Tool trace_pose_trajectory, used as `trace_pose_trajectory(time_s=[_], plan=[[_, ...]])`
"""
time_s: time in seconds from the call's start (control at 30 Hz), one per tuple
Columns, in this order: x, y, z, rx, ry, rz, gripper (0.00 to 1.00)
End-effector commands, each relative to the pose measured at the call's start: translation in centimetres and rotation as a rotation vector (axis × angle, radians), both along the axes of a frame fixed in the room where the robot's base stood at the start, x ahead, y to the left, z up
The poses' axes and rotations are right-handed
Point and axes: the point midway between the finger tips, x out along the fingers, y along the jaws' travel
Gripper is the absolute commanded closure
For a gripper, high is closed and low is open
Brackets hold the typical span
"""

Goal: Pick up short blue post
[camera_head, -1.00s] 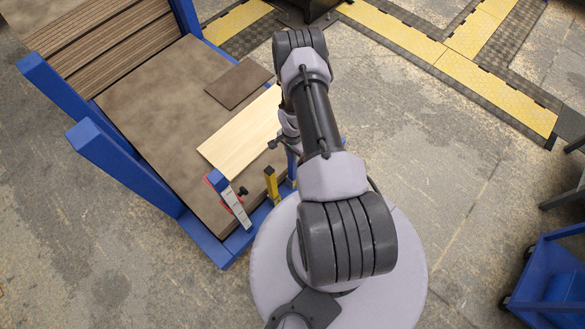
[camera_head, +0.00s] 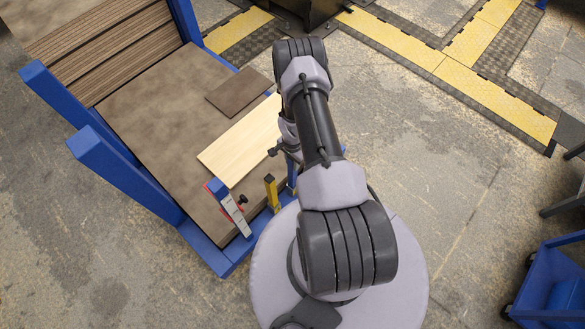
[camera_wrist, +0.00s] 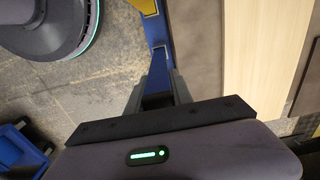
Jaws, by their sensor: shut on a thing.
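The short blue post (camera_head: 291,176) stands upright at the near right edge of the cart in the head view, partly hidden by my arm. In the wrist view the blue post (camera_wrist: 158,62) runs between my two fingers. My gripper (camera_wrist: 158,92) is shut on it, with one dark finger on each side. In the head view my gripper (camera_head: 287,150) is mostly hidden beneath my arm at the top of the post.
A pale wooden board (camera_head: 238,150) and a small dark board (camera_head: 238,92) lie on the brown cart deck (camera_head: 150,100). A yellow post (camera_head: 271,192) and a white-faced clamp (camera_head: 235,214) stand left of the blue post. A blue trolley (camera_head: 550,285) is at lower right.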

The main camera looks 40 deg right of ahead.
Motion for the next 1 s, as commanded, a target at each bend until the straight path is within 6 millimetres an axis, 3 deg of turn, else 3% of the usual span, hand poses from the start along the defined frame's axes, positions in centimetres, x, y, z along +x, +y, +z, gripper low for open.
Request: trace_pose_trajectory(time_s=[0.17,0.5,0.7,0.83,1.0], plan=[[0.1,-0.1,3.1,-0.001,-0.002,0.000,1.00],[0.1,-0.1,11.9,-0.001,-0.001,-0.001,1.00],[0.0,0.0,16.1,0.000,-0.001,-0.001,1.00],[0.0,0.0,17.5,0.000,-0.001,0.000,1.00],[0.0,0.0,17.9,0.000,0.000,0.000,1.00]])
